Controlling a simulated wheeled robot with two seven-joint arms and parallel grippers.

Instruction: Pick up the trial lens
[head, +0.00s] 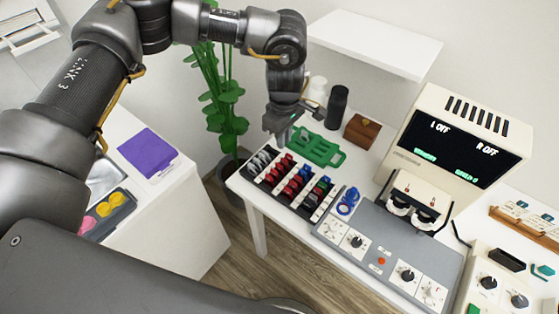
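A lens case (318,204) with rows of trial lenses (290,184) lies on the white table. The lenses have black, red, blue and green rims or handles; which single one the task means I cannot tell. My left gripper (283,132) points down at the back left end of the case, close to the dark lenses there. Its fingertips are small and partly hidden, so I cannot tell whether they are open or touch a lens. My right gripper is not in view.
A green tray (318,148) lies just behind the case, near my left gripper. A black bottle (337,107) and a brown box (362,131) stand behind. A blue ringed object (347,203), a grey control panel (390,262) and a display device (455,140) are to the right.

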